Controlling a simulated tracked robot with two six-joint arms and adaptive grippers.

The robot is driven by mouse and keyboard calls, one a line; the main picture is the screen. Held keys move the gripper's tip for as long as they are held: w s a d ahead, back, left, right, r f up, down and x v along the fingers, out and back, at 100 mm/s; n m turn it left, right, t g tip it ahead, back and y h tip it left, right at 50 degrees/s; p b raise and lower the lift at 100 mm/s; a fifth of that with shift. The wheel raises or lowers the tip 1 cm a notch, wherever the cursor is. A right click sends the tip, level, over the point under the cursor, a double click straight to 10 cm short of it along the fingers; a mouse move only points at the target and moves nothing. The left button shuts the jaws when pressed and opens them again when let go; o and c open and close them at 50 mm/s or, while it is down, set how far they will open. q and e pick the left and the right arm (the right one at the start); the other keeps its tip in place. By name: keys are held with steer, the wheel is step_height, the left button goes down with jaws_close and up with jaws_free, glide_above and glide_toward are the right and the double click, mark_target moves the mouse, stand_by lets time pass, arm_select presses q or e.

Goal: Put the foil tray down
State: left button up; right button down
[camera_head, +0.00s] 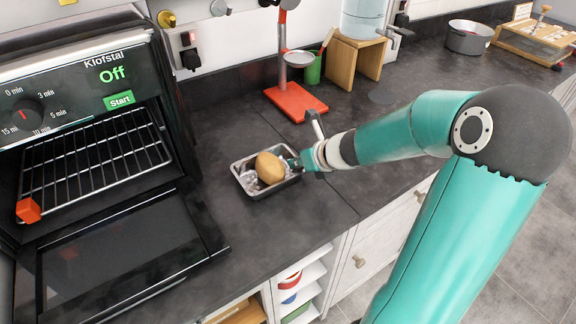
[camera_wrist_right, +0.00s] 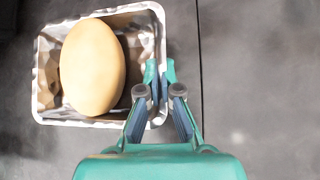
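My right gripper (camera_head: 293,163) is at the tray's right wall. In the right wrist view the fingers (camera_wrist_right: 160,75) straddle the tray's right wall (camera_wrist_right: 160,45), one inside and one outside, and appear closed on it. My left gripper is not in view.
An oven (camera_head: 105,85) stands at left with its door (camera_head: 120,255) folded down and a wire rack inside; its display reads "Off". A red-based stand (camera_head: 296,101) is behind the tray. The dark counter (camera_head: 235,225) is clear around the tray; its front edge is nearby.

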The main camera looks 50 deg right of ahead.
step_height(320, 180, up, 18)
steer(key=p, duration=1.2)
steer(key=shift+p, duration=0.3)
